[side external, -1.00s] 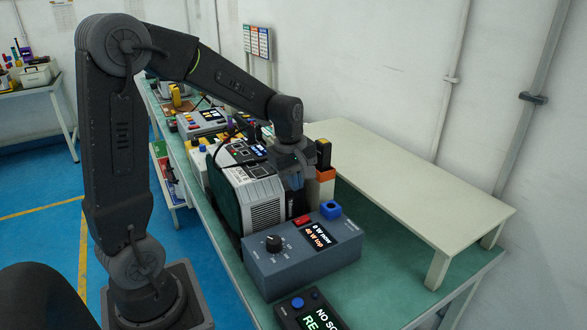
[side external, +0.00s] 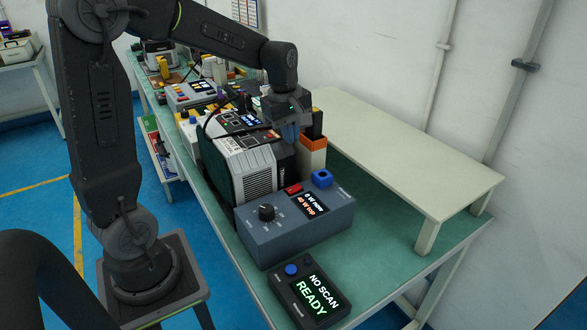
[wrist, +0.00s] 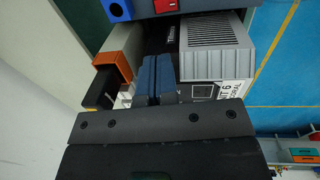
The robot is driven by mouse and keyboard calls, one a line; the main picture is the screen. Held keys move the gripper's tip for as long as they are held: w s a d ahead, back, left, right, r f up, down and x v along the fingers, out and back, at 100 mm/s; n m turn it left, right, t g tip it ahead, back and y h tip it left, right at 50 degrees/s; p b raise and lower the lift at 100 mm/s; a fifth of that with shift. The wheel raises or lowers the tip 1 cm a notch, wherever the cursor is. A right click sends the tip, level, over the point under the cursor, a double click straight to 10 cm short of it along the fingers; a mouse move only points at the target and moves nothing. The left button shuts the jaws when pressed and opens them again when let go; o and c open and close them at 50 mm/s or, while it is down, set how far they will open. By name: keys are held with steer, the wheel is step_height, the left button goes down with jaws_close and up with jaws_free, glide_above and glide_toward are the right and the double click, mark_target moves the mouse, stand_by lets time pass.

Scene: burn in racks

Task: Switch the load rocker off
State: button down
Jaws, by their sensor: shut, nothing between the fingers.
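The load rocker (side external: 293,189) is a small red switch on top of a blue-grey load box (side external: 300,228). The box's display (side external: 311,203) reads 0 W now and 40 W top. I cannot tell which way the rocker is tilted. In the wrist view the red rocker (wrist: 166,5) shows at the top edge, beyond my fingers. My gripper (side external: 290,133) is shut and empty, its blue fingers pointing down, above and behind the rocker and apart from it. The fingers also show in the wrist view (wrist: 152,78).
A grey vented unit (side external: 250,172) stands behind the load box, close to my gripper. An orange-and-black block (side external: 312,145) stands just right of the fingers. A blue socket piece (side external: 321,178) sits beside the rocker. A scanner box (side external: 308,297) reads NO SCAN, READY. A pale raised shelf (side external: 410,165) is at right.

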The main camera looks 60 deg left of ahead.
mark_target(292, 189)
steer(key=shift+f, duration=0.1)
steer(key=f, duration=0.4)
steer(key=w+f, duration=0.1)
steer(key=f, duration=0.8)
steer(key=shift+w+f, duration=0.35)
steer(key=shift+f, duration=0.1)
steer(key=shift+f, duration=0.15)
steer(key=shift+s, duration=0.1)
steer(key=shift+s+r, duration=0.2)
steer(key=shift+s, duration=0.45)
steer(key=shift+r, duration=0.1)
